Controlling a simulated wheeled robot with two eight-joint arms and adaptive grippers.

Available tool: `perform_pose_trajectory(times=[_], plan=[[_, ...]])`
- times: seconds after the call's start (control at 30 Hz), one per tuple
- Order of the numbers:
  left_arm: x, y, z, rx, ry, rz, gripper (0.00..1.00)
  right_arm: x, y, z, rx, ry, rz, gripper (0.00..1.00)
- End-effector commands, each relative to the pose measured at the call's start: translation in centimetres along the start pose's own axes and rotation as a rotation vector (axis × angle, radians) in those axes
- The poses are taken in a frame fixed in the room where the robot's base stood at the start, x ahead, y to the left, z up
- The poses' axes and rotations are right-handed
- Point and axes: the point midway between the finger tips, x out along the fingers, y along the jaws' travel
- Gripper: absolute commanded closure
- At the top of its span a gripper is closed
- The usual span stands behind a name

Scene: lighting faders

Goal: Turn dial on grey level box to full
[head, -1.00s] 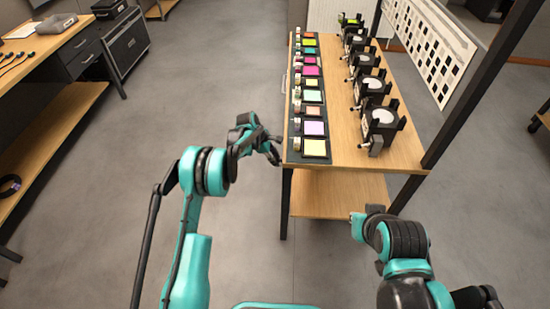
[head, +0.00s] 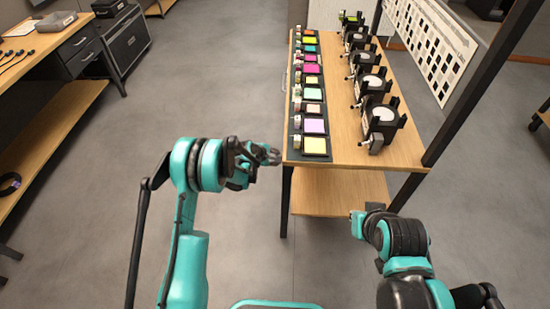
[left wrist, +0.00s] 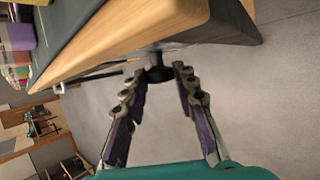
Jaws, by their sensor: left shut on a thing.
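I cannot pick out a grey level box or its dial for certain. My left gripper (head: 272,155) is at the near left corner of the wooden table (head: 385,155). In the left wrist view my left gripper (left wrist: 160,76) reaches to below the table edge (left wrist: 125,45). A dark, rounded thing (left wrist: 158,73) shows between its fingertips, and the gripper is shut on it; what it is stays unclear. My right arm is bent low at the right, in front of the table, and its fingers cannot be made out.
A dark strip with coloured pads (head: 314,147) runs along the table's left side. Several black holders with pale round discs (head: 383,115) stand on its right. A dark post (head: 470,100) rises at the right. Open floor lies left of the table.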

Motion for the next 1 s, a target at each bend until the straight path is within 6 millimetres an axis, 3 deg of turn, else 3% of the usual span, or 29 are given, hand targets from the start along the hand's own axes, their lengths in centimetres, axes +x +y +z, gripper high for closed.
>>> perform_pose_trajectory(times=[0.27, 0.3, 0.37, 0.77, 1.0], plan=[[0.0, 0.0, 0.0, 0.000, 0.000, 0.000, 1.00, 0.0, 0.0, 0.0, 0.000, 0.000, 0.000, 1.00], [0.0, 0.0, 0.0, 0.000, 0.000, 0.000, 0.69, 0.0, 0.0, 0.0, 0.000, 0.000, 0.000, 1.00], [0.0, 0.0, 0.0, 0.000, 0.000, 0.000, 0.53, 0.0, 0.0, 0.0, 0.000, 0.000, 0.000, 1.00], [-0.6, 0.0, 0.0, -0.001, 0.000, 0.000, 0.52, 0.0, 0.0, 0.0, 0.000, 0.000, 0.000, 1.00], [-5.2, 0.0, -0.1, -0.002, 0.001, 0.000, 0.52, 0.0, 0.0, 0.0, 0.000, 0.000, 0.000, 1.00]])
